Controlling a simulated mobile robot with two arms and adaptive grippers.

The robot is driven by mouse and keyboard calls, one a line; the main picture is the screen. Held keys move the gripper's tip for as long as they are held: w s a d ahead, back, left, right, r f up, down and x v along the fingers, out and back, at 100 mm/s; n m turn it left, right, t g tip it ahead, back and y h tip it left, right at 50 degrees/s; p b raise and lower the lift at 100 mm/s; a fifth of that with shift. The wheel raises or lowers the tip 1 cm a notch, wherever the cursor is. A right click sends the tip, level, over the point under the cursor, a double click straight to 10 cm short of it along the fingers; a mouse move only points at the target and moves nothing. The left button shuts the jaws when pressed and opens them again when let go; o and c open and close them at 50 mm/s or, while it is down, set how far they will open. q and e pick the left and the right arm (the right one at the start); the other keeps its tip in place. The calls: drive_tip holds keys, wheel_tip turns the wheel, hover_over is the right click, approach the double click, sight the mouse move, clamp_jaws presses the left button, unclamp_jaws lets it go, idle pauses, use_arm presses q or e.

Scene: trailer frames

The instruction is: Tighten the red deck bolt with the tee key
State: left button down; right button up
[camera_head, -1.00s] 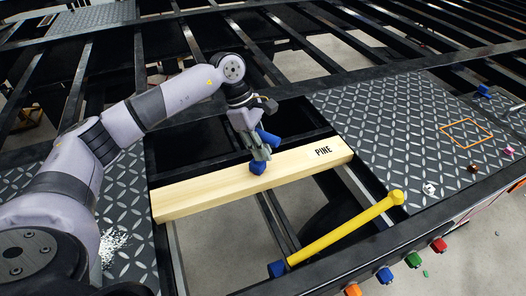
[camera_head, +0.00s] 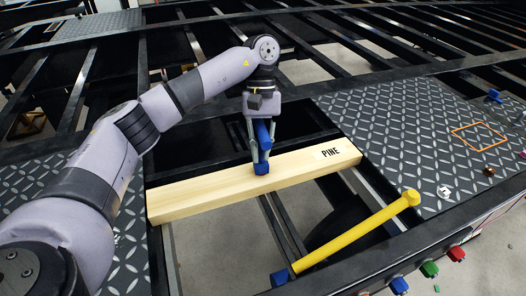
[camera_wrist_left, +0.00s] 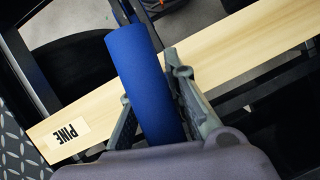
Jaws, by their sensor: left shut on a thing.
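My left gripper (camera_head: 261,153) points down over the pine board and is shut on a blue cylindrical piece (camera_head: 263,133). In the left wrist view the blue piece (camera_wrist_left: 146,80) lies between the two fingers (camera_wrist_left: 155,105) and sticks out past them. A blue end shows below the fingers, against the board; I cannot tell whether it touches the wood. Whether this is the tee key is not clear, as no crossbar shows. A red knob (camera_head: 456,254) sits on the side rail at the lower right. A small dark reddish piece (camera_head: 489,171) lies on the right deck plate. My right gripper is not in view.
The pine board (camera_head: 200,195) spans the open frame between two tread plates. A yellow bar (camera_head: 350,237) with a blue end slants across the gap in front. Green (camera_head: 429,269) and blue (camera_head: 398,285) knobs line the rail. An orange outline (camera_head: 480,137) marks the right plate.

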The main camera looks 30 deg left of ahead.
sight(262, 123)
use_arm(q)
drive_tip(key=shift+m, duration=0.4)
drive_tip(key=c, duration=1.5)
unclamp_jaws()
drive_tip(key=v, duration=1.2)
drive_tip(key=shift+w+d+f, duration=0.1)
